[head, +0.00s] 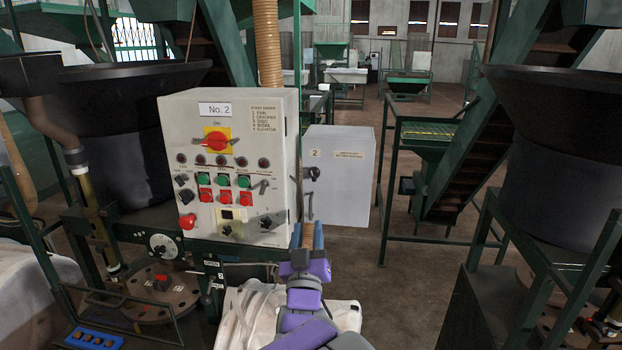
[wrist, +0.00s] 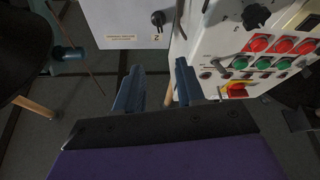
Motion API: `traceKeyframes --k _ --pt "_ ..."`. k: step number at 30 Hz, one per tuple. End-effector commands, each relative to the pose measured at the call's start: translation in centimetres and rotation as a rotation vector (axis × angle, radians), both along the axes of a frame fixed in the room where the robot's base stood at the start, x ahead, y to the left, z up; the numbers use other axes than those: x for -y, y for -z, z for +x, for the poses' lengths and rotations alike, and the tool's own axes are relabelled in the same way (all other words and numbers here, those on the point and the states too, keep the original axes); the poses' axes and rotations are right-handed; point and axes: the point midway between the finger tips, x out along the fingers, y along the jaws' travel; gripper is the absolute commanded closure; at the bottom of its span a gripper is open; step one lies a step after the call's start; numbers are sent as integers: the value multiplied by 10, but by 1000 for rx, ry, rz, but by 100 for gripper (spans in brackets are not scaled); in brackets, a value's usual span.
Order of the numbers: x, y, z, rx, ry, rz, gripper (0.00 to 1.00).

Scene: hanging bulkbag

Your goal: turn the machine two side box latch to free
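The side box (head: 338,195) is a pale grey cabinet marked "2", standing beside and behind the No. 2 control panel. Its latch (head: 313,173) is a small black knob near the box's left edge. The wrist view, which is upside down, shows the side box (wrist: 115,25) and its black latch (wrist: 158,19) near the top. My gripper (head: 307,236) is below the latch in the head view and apart from it. Its two blue fingers (wrist: 158,90) are spread with nothing between them. The exact angle of the latch is too small to tell.
The No. 2 control panel (head: 240,165), with switches and buttons, is close to the left of my gripper; it also shows in the wrist view (wrist: 230,40). A white bag (head: 250,318) lies below. A green frame (head: 430,135) stands right of the side box, with open floor between.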

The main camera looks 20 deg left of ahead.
Motion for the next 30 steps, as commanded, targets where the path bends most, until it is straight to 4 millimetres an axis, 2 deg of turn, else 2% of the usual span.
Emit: traceKeyframes --k 4,8,30 --pt "0 -1 1 -13 1 -12 62" --pt "-4 -6 12 -8 2 -8 62" --pt "-34 -46 103 -6 1 -6 62"
